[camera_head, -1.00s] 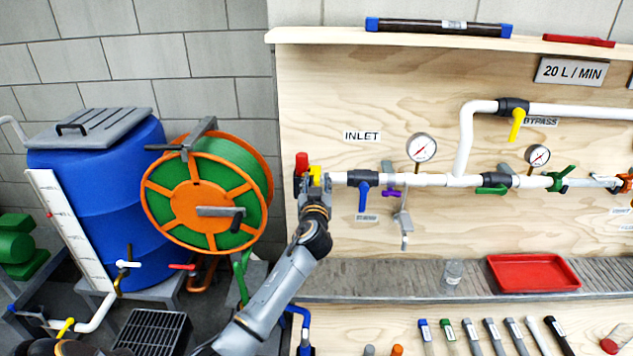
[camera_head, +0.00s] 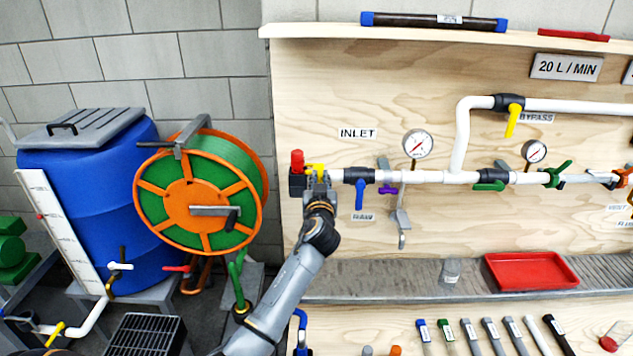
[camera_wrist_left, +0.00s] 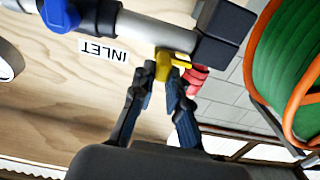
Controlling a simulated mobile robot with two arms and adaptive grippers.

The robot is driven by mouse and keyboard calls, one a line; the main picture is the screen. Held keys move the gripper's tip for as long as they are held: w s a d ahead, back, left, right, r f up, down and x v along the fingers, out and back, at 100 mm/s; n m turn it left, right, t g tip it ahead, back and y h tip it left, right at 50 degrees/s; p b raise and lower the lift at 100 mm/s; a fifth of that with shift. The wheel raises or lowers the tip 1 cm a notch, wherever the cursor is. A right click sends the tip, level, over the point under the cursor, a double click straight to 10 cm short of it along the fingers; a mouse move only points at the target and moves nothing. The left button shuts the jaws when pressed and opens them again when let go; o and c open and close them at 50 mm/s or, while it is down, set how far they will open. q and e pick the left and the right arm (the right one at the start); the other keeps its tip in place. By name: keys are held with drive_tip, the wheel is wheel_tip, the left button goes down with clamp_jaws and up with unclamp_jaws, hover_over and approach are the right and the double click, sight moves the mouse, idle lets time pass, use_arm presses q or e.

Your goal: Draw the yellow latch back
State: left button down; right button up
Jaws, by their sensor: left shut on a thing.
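The yellow latch (camera_head: 315,168) sits at the left end of the white inlet pipe, by a dark end block (camera_head: 297,184) and a red part (camera_head: 297,160). My left gripper (camera_head: 318,178) is at the latch, coming from below. In the left wrist view the yellow latch (camera_wrist_left: 172,62) lies under a grey pipe fitting, and the fingertips of my left gripper (camera_wrist_left: 170,74) are closed on its lower part. The red part (camera_wrist_left: 196,78) is just beside the right finger. My right gripper is not in view.
A blue-handled valve (camera_head: 360,192) and the INLET label (camera_head: 357,133) are right of the latch. The hose reel (camera_head: 200,205) stands close on the left. A steel ledge (camera_head: 400,283) with a red tray (camera_head: 530,271) runs below the pipe.

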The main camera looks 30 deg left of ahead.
use_arm(q)
drive_tip(key=c, duration=1.6)
unclamp_jaws()
drive_tip(key=shift+d, duration=0.15)
drive_tip(key=shift+c, duration=0.2)
drive_tip(key=o, duration=0.3)
drive_tip(key=shift+w+d, duration=0.2)
drive_tip(key=shift+s+d, duration=0.1)
drive_tip(key=shift+s, duration=0.35)
drive_tip(key=v, duration=1.1)
drive_tip(key=shift+s+d, duration=0.1)
drive_tip(key=shift+f, duration=0.1)
